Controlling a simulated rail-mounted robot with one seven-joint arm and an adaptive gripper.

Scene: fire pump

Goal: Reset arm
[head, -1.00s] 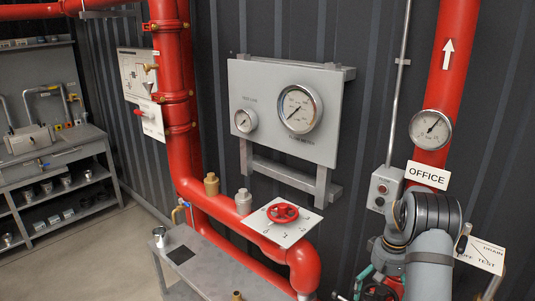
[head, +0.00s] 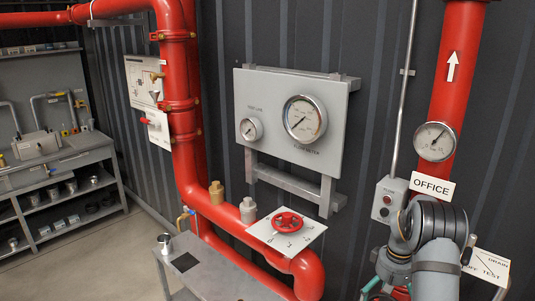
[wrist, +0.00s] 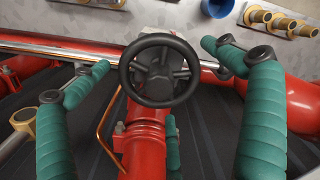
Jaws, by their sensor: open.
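My gripper (wrist: 155,57) shows in the wrist view as two teal padded fingers spread wide apart. It is open, with nothing held between the fingers. A black handwheel (wrist: 160,70) on a red pipe (wrist: 145,132) lies in the gap between them; I cannot tell its distance from the fingers. In the head view my grey arm (head: 437,245) is at the lower right, in front of the wall beside the office pipe. Only a bit of teal shows at the bottom edge there, and the fingertips are hidden or out of frame.
A red office pipe (head: 455,95) with a round gauge (head: 433,142) and a grey switch box (head: 386,198) stand close to my arm. A drain test sign (head: 487,266) is just right of it. A red handwheel (head: 287,222) and a flowmeter panel (head: 265,95) are left.

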